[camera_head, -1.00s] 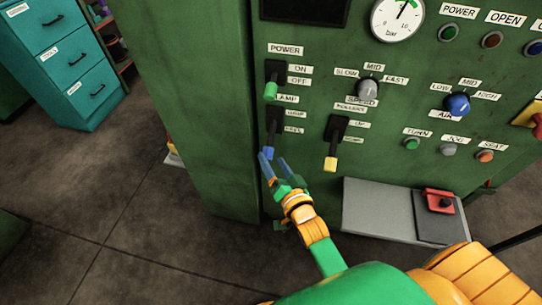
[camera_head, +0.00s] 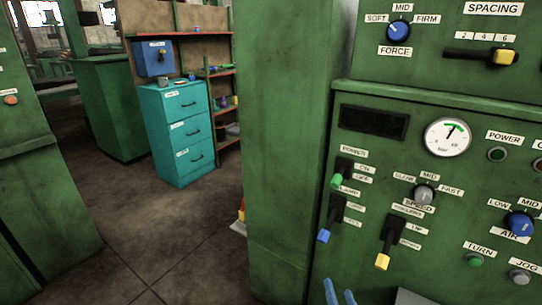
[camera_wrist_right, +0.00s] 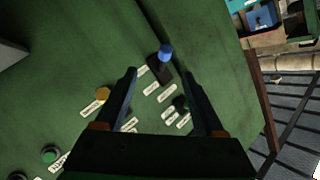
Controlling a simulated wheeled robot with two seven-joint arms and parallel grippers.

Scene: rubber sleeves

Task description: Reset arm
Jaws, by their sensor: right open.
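My right gripper (camera_head: 339,292) shows only as two blue fingertips at the bottom edge of the head view, below the blue-tipped clamp lever. In the right wrist view the right gripper (camera_wrist_right: 165,78) has its fingers spread with nothing between them. The blue-tipped lever (camera_head: 324,236) points down; it also shows in the wrist view (camera_wrist_right: 166,53), ahead of and between the fingers, apart from them. The green-tipped power lever (camera_head: 337,181) and the yellow-tipped lever (camera_head: 382,261) also point down. The left gripper is not in view.
The green machine panel (camera_head: 440,180) fills the right side, with a gauge (camera_head: 448,137), a speed knob (camera_head: 424,194) and a blue air knob (camera_head: 518,222). A teal drawer cabinet (camera_head: 178,130) and a shelf stand behind. Open floor (camera_head: 160,230) lies left of the machine.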

